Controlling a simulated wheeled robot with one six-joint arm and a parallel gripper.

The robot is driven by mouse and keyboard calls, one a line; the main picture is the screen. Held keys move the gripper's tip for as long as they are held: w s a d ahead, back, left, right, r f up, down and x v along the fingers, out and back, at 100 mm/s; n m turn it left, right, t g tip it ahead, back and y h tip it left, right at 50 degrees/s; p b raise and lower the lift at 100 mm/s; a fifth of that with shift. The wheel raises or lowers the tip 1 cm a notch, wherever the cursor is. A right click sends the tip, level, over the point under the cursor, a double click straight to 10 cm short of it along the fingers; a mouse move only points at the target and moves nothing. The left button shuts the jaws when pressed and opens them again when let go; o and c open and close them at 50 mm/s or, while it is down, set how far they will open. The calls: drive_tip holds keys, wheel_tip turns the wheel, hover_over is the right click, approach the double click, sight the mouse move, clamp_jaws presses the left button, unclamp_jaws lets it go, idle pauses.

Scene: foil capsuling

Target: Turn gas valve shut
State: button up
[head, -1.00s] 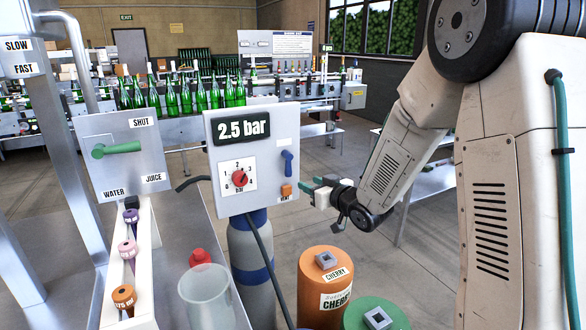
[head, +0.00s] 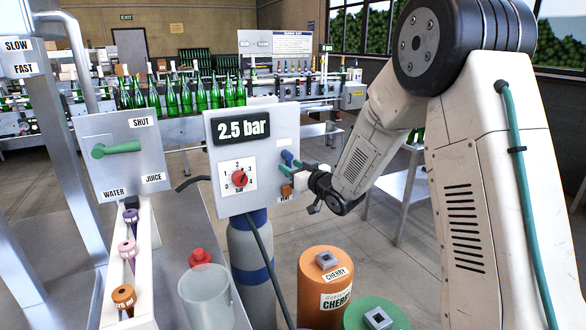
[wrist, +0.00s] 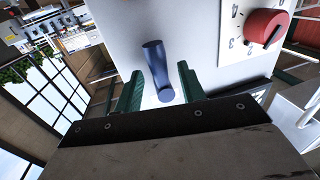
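The gas valve is a blue lever (head: 287,156) on the right side of the grey panel (head: 259,135) whose display reads 2.5 bar. In the head view its lower part is hidden by my gripper (head: 290,166), which is at the panel's right edge. In the wrist view the blue lever (wrist: 157,70) lies between the two green fingers of my gripper (wrist: 160,80). The fingers are open, with a gap on both sides of the lever. The lever looks roughly upright in the head view.
A red pressure dial (head: 239,178) is left of the lever; an orange vent button (head: 286,191) is just below it. A panel with a green lever (head: 117,149) stands left. A clear cup (head: 206,298), orange cherry drum (head: 326,285) and green-topped drum (head: 376,315) stand below.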

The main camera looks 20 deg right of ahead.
drive_tip(key=shift+c, duration=0.3)
clamp_jaws()
drive_tip(key=shift+d+n, duration=0.1)
drive_tip(key=shift+n, duration=0.3)
drive_tip(key=shift+w+d+r+n+g+h, duration=0.1)
drive_tip(key=shift+d+r+n+g+h, duration=0.35)
drive_tip(key=shift+n, duration=2.05)
drive_tip(key=shift+d+r+n+h, duration=0.25)
drive_tip(key=shift+r+n+h, duration=0.45)
drive_tip(key=shift+n, duration=1.8)
drive_tip(key=shift+w+d+r+n+g+h, duration=0.1)
drive_tip(key=shift+d+r+n+g+h, duration=0.45)
drive_tip(key=shift+n, duration=1.95)
drive_tip(key=shift+a+t, duration=0.2)
drive_tip(key=shift+t, duration=0.1)
